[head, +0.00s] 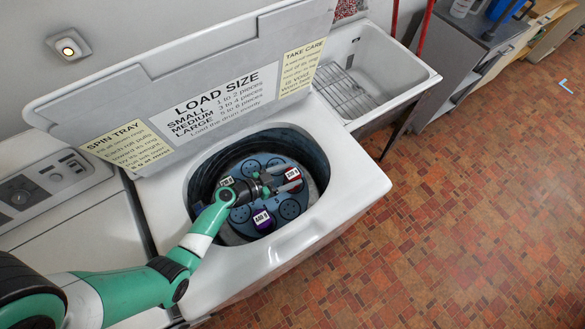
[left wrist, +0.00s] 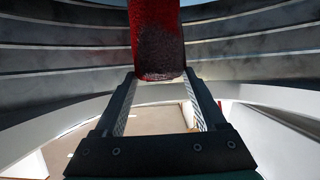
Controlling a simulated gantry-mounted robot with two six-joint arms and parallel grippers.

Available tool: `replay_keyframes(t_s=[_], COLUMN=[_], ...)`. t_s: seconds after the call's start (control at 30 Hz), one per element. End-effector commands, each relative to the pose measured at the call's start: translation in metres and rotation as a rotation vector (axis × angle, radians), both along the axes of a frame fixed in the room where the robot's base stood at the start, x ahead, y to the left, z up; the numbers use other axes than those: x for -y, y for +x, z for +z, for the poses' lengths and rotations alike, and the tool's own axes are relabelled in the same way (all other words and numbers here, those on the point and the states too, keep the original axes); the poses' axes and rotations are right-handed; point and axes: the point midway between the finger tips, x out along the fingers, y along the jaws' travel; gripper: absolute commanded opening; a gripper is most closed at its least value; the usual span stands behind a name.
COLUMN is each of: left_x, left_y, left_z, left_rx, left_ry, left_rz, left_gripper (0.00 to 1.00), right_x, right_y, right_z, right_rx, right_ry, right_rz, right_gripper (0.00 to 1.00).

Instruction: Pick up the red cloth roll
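The red cloth roll (head: 293,174) stands on the right side of the blue spin tray (head: 240,214), inside the round drum. A white tag shows on it. My left gripper (head: 285,180) reaches into the drum from the left, its fingers spread around the red roll. In the left wrist view the red roll (left wrist: 157,40) lies between the tips of my left gripper (left wrist: 160,78), with its near end close to them. The fingers are wide apart; any contact is too fine to tell. My right gripper is not in view.
A purple roll (head: 263,221) and a green roll (head: 227,181), both tagged, stand on the same tray. The drum rim (head: 311,205) surrounds everything closely. The raised lid (head: 190,75) stands behind. A utility tub (head: 400,70) is at the right.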

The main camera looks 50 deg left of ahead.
Motion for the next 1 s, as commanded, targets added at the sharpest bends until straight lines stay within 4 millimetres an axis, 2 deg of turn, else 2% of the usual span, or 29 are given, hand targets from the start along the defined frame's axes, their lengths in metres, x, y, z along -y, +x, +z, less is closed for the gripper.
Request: replay_keyframes(t_s=[0.03,0.2,0.3,0.67,0.77,1.0], left_x=[0.0,0.0,0.0,0.0,0.0,0.0], left_y=[0.0,0.0,0.0,0.0,0.0,0.001], left_z=[0.0,0.0,0.0,0.003,0.016,0.071], left_rx=[0.0,0.0,0.0,0.002,0.003,0.005], left_ry=[0.0,0.0,0.0,0.001,0.001,0.002], left_rz=[0.0,0.0,0.0,0.0,-0.001,0.0], left_gripper=[0.44,0.14,0.0,0.0,0.0,0.0], right_x=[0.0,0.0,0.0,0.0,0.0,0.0], right_y=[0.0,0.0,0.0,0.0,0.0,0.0], right_z=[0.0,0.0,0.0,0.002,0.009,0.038], right_rx=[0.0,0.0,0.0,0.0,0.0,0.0], right_ry=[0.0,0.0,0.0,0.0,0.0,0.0], right_rz=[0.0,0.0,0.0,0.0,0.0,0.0], right_gripper=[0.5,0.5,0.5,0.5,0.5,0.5])
